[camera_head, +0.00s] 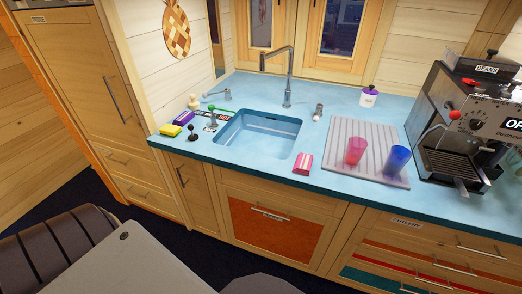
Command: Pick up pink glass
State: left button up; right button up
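The pink glass (355,151) stands upright on a ribbed grey drying mat (345,130), right of the sink on the blue counter. A blue glass (396,160) stands close to its right on the same mat, with a small gap between them. Neither of my grippers shows in the head view. A dark ribbed part and a grey flat part at the lower left look like parts of my own body.
A pink-and-white item (303,163) lies left of the mat near the counter's front edge. The sink (262,136) has a tall faucet (289,76). A coffee machine (463,130) stands right of the mat. Small items, including a yellow sponge (170,130), sit left.

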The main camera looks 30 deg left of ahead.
aim_at(354, 153)
jog(key=k+j+z, duration=0.15)
jog(key=j+z, duration=0.25)
jog(key=k+j+z, duration=0.2)
jog(key=z, duration=0.2)
jog(key=k+j+z, duration=0.25)
jog(key=z, duration=0.15)
jog(key=j, duration=0.1)
